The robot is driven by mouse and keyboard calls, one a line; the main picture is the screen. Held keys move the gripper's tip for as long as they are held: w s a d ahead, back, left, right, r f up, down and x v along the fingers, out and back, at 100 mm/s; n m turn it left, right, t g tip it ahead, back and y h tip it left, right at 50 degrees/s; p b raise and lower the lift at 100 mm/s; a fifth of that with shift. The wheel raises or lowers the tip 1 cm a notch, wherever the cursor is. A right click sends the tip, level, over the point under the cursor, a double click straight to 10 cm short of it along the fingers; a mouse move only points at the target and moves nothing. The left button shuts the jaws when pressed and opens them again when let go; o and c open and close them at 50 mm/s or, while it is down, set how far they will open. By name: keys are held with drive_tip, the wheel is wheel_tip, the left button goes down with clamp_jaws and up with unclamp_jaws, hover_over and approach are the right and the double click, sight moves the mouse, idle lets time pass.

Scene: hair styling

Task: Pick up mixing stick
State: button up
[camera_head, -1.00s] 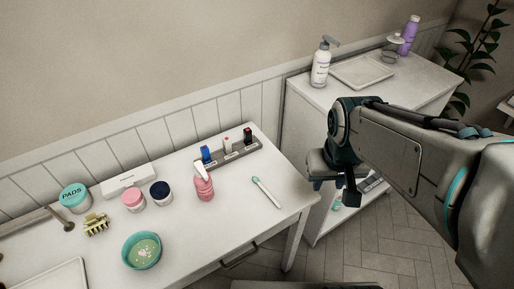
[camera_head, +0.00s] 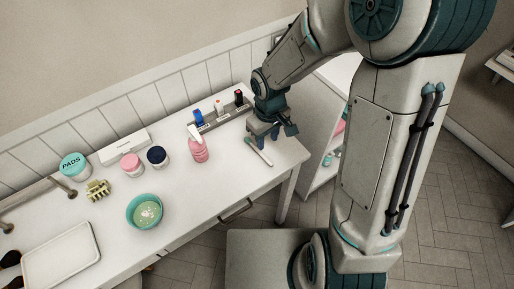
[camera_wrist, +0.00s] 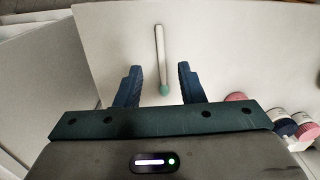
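The mixing stick (camera_head: 259,151) is a slim white stick with a teal tip, lying on the white table near its right end. In the wrist view the mixing stick (camera_wrist: 160,60) lies between and beyond my two fingers, its teal tip nearest me. My gripper (camera_head: 272,136) is over the right end of the table and hides part of the stick in the head view. In the wrist view my gripper (camera_wrist: 159,72) has its fingers wide apart with nothing held between them.
A pink spray bottle (camera_head: 198,150) stands left of the stick. A rack (camera_head: 222,118) with several small bottles is behind it. A teal bowl (camera_head: 145,211), jars, a hair clip (camera_head: 97,189) and a tray (camera_head: 62,258) lie further left. The front right tabletop is clear.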

sight(265, 157)
wheel_tip(265, 157, down, 4)
drive_tip(key=shift+r, duration=0.15)
drive_tip(key=shift+w+a+f, duration=0.15)
drive_tip(key=shift+w+f, duration=0.05)
drive_tip(key=shift+f, duration=1.2)
drive_tip(key=shift+w+a+f, duration=0.15)
drive_tip(key=shift+f, duration=1.2)
clamp_jaws()
